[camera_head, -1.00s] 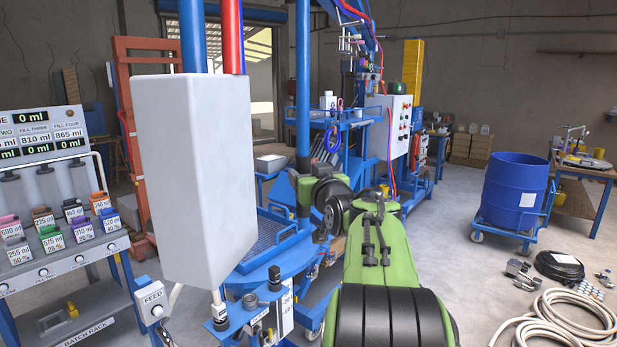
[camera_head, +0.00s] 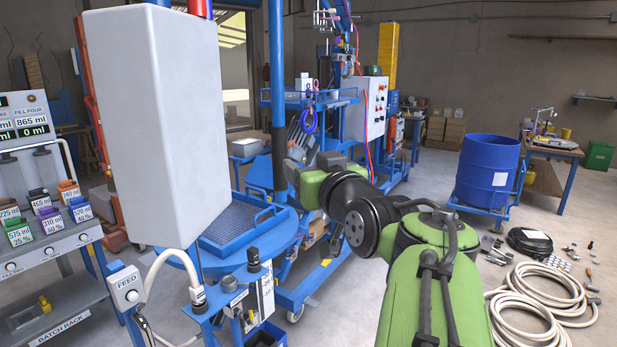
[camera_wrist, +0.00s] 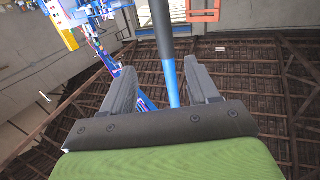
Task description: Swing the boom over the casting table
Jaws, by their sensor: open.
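A vertical blue post (camera_head: 278,60) with a black sleeve (camera_head: 279,150) rises beside the round blue table (camera_head: 290,232). My gripper (camera_head: 290,172) is at the sleeve's right side, level with its lower part. In the wrist view my gripper (camera_wrist: 162,66) is open. The black sleeve (camera_wrist: 157,25) and blue post (camera_wrist: 172,82) run between its two grey fingers in the picture; no contact is visible. A blue overhead structure (camera_head: 343,15) stands behind. I cannot tell which part is the boom or which surface is the casting table.
A large white block (camera_head: 165,130) hangs at front left and hides much. The batch rack (camera_head: 45,265) is left, with the feed box (camera_head: 126,290) beside it. A blue drum (camera_head: 487,170) on a cart and coiled hoses (camera_head: 545,305) are right. Open floor lies between.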

